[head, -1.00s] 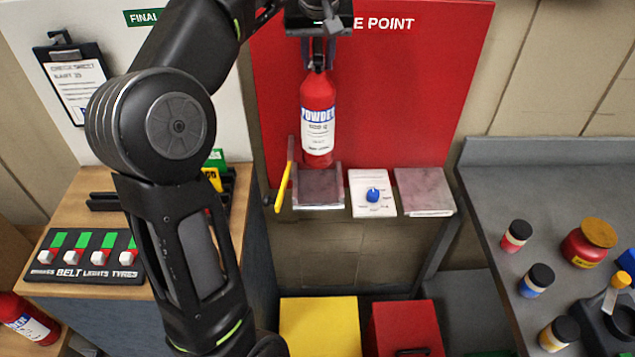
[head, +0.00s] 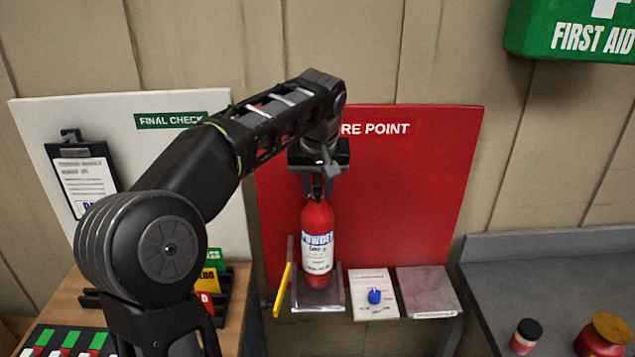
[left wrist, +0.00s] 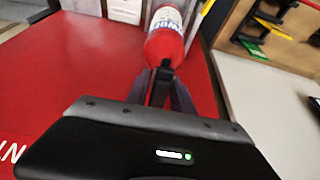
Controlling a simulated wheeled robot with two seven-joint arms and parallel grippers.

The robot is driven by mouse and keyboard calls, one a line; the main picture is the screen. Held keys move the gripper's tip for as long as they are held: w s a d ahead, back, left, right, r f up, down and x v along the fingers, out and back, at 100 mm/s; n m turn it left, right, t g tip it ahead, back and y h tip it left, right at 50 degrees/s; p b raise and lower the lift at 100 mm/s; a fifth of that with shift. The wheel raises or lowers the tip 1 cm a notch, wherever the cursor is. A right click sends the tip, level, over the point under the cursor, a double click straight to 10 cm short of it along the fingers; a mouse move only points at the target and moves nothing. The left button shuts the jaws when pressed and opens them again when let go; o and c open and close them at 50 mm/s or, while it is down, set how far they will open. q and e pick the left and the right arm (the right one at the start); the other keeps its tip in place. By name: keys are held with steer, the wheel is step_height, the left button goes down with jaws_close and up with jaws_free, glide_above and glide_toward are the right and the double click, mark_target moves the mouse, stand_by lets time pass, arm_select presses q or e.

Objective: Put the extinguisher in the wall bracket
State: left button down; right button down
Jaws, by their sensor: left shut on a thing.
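The extinguisher (head: 317,243) is a red bottle with a white and blue POWDER label. It hangs upright from my left gripper (head: 318,187), which is shut on its top. The wall bracket (head: 318,302) is a grey metal holder low on the red panel, with a yellow strap or lever (head: 282,291) swung out at its left. The bottle's lower end is at the bracket, between its side walls; whether it touches the bottom plate I cannot tell. In the left wrist view the extinguisher (left wrist: 165,42) extends away from the gripper (left wrist: 163,88). My right gripper is out of view.
A white board with a clipboard (head: 85,185) stands left. A grey bench (head: 500,275) with jars is at right; a green first aid box (head: 572,30) hangs above.

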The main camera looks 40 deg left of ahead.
mark_target(318, 203)
arm_select(q)
steer(key=shift+r, duration=0.1)
steer(key=shift+f, duration=2.05)
steer(key=shift+f, duration=0.15)
steer(key=c, duration=1.1)
jaws_free()
steer(key=shift+f, duration=0.1)
steer(key=v, duration=1.2)
steer(key=shift+p, duration=0.45)
steer(key=shift+d, duration=0.1)
